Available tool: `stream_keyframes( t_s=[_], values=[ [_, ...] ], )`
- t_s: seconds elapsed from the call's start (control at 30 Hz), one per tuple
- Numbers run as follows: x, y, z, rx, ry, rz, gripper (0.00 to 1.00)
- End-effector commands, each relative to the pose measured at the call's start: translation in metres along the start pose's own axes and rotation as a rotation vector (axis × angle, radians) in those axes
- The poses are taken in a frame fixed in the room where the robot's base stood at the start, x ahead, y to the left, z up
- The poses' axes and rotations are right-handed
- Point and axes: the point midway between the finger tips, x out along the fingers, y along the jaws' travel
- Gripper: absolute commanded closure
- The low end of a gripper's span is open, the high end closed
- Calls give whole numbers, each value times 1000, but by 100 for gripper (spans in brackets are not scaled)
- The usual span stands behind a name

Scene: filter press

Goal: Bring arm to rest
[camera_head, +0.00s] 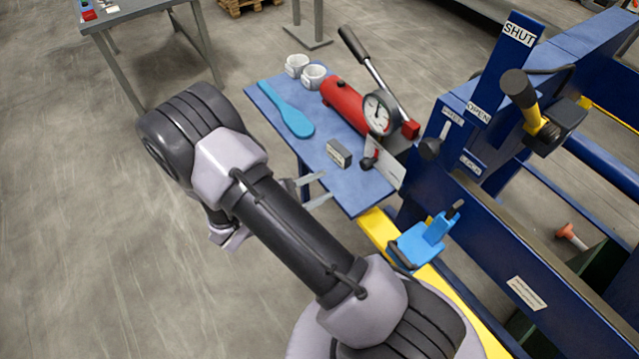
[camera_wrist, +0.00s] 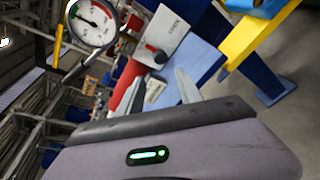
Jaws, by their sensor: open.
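My arm (camera_head: 285,225) reaches up and left across the middle of the head view, over bare floor beside the blue table. My gripper (camera_head: 325,187) shows as two light grey fingers, partly hidden behind the arm, near the table's left edge. In the wrist view my gripper (camera_wrist: 164,84) is open, with its fingers apart and nothing held between them. The table and its items lie beyond the fingertips; I cannot tell the exact gap.
The blue table (camera_head: 352,194) bears a red cylinder (camera_head: 343,103) with a gauge (camera_head: 378,112), a blue paddle (camera_head: 288,112), white cups (camera_head: 312,76) and a grey block (camera_head: 339,152). The blue press (camera_head: 500,225) stands right. A blue holder (camera_head: 418,245) sits on the yellow rail.

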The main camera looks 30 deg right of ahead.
Motion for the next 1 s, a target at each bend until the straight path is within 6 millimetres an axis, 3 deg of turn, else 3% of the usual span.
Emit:
stream_keyframes(
  t_s=[0.43, 0.57, 0.7, 0.8, 1.0],
  values=[
    [-1, 2, 2, 9, -3, -10, 58],
    [-8, 15, 46, 146, -41, -187, 58],
    [-41, 12, 121, 446, -30, -585, 58],
    [-81, 3, 156, 682, 66, -865, 58],
    [-167, 12, 192, 1146, 415, -1288, 58]
  ],
)
